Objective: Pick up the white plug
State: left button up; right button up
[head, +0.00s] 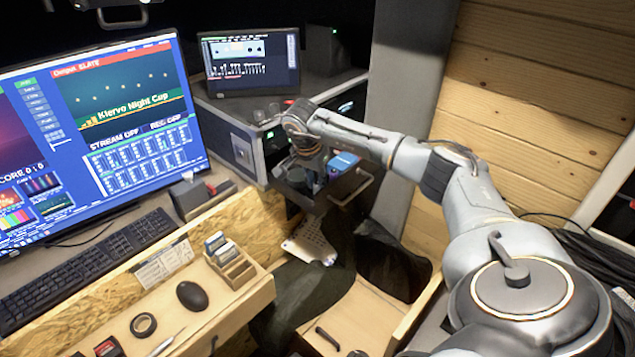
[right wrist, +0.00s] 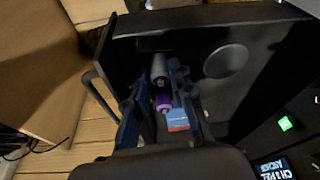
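I cannot make out a white plug for certain in either view. My right gripper (head: 308,170) reaches over an open black drawer (head: 345,190) below the grey rack case. In the right wrist view its two dark fingers (right wrist: 155,105) are apart, pointing into the drawer (right wrist: 275,50). Between and beyond them show a grey cylinder (right wrist: 159,68), a purple cylinder (right wrist: 163,101) and a small blue and red box (right wrist: 177,120). Nothing is clearly gripped. The drawer floor near the fingers is dark and partly hidden. My left gripper is not in view.
A wooden desk with a keyboard (head: 85,265), mouse (head: 192,295), black tape roll (head: 143,324) and card holder (head: 232,265) is at the left. A large monitor (head: 100,130) stands behind it.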

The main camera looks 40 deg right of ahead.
grip_shut()
